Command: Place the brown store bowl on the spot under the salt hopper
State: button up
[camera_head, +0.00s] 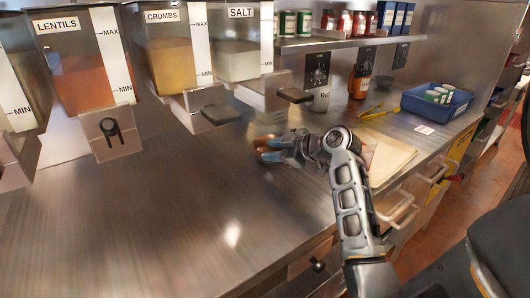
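The salt hopper (240,62), labelled SALT, hangs at upper centre, with a dispenser block and dark lever (294,95) below it. My gripper (266,149) is low over the steel counter, just below and in front of that hopper. Brown-orange patches show at its fingertips. They are too small to tell whether they are the brown store bowl or part of the fingers. No clear bowl shape shows anywhere else. The spot under the hopper is partly hidden by the dispenser and my gripper.
Hoppers of crumbs (170,65) and lentils (85,70) hang to the left. A cutting board (388,160) lies right of my gripper, partly behind my arm. A blue bin (437,103) stands at right. A shelf (325,42) holds jars. The counter's left front is clear.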

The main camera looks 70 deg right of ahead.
jog(key=v, duration=0.8)
jog(key=shift+b, duration=0.4)
